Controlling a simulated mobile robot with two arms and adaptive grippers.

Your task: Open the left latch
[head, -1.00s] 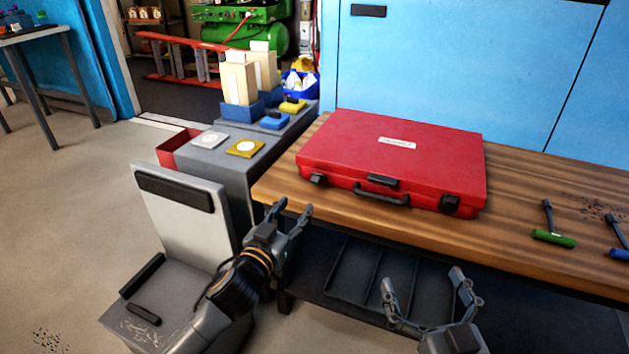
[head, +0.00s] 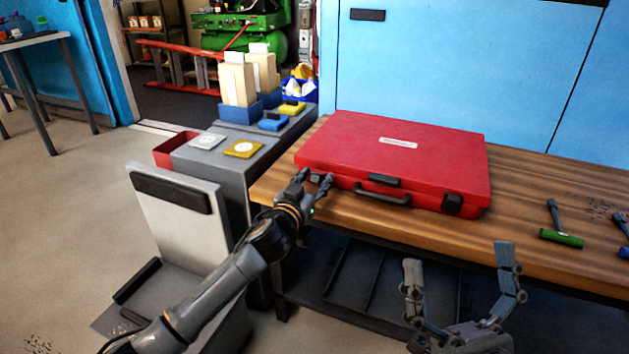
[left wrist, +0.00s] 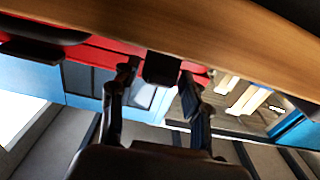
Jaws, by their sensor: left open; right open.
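A closed red case (head: 400,150) lies flat on the wooden workbench. Its black left latch (head: 316,178) is on the front edge near the left corner, partly hidden by my gripper. My left gripper (head: 315,182) is open at this latch, one finger on each side. In the left wrist view the latch (left wrist: 162,68) shows between the two fingertips; I cannot tell whether they touch it. The latch looks closed. My right gripper (head: 460,262) is open and empty in front of the bench's front edge.
A black handle (head: 382,194) and a right latch (head: 453,203) are on the case's front. A grey cabinet (head: 222,175) with boxes stands to the left.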

